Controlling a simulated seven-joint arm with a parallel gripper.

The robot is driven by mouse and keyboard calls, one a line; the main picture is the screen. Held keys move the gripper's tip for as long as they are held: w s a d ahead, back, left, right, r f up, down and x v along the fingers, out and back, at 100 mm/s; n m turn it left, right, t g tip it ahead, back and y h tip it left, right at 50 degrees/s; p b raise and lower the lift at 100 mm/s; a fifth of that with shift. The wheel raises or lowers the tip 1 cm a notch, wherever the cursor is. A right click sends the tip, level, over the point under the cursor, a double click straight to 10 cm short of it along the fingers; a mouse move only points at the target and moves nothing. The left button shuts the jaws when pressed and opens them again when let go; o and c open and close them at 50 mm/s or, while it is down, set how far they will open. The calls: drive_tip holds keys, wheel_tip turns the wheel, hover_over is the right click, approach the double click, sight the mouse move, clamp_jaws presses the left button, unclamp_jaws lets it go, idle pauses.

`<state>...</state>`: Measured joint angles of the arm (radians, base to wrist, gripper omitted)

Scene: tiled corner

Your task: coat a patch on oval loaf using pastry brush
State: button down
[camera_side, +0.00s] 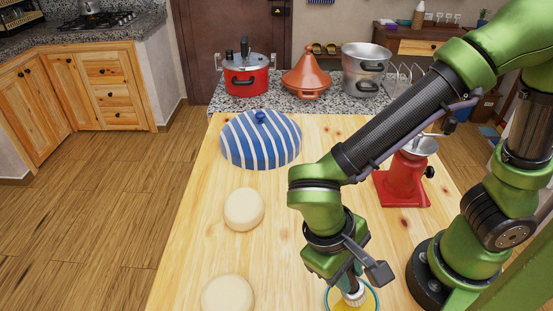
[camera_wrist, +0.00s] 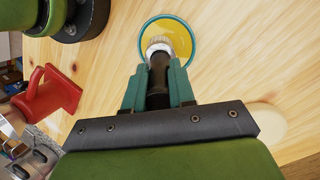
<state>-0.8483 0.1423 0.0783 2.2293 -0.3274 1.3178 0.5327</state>
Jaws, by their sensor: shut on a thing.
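My gripper (camera_side: 347,277) points down at the front of the table. It is shut on the dark handle of the pastry brush (camera_wrist: 158,72), which also shows in the side view (camera_side: 354,294). The brush's pale bristle end is over or in a teal-rimmed bowl (camera_wrist: 195,42) of yellow liquid. I cannot tell how deep the bristles are. The bowl (camera_side: 377,297) is cut by the bottom edge in the side view. Two pale, smooth loaves lie left of my gripper: one mid-table (camera_side: 244,209), one nearer (camera_side: 228,295). Both look rounded; I cannot tell which is the oval loaf.
A blue-striped dome (camera_side: 261,140) stands behind the loaves. A red grinder (camera_side: 404,178) stands right of my forearm. A red pot (camera_side: 246,80), a tagine (camera_side: 306,77) and a steel pot (camera_side: 365,68) stand on the stone counter behind. The table between loaves and bowl is clear.

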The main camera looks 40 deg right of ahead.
drive_tip(key=shift+f, duration=0.75)
idle(1.4)
drive_tip(key=shift+r, duration=3.6)
drive_tip(key=w+d+r, duration=0.3)
drive_tip(key=w+d, duration=1.6)
drive_tip(key=w, duration=0.4)
drive_tip(key=shift+d+r, duration=0.2)
drive_tip(key=shift+d, duration=0.15)
drive_tip(key=shift+a, duration=0.1)
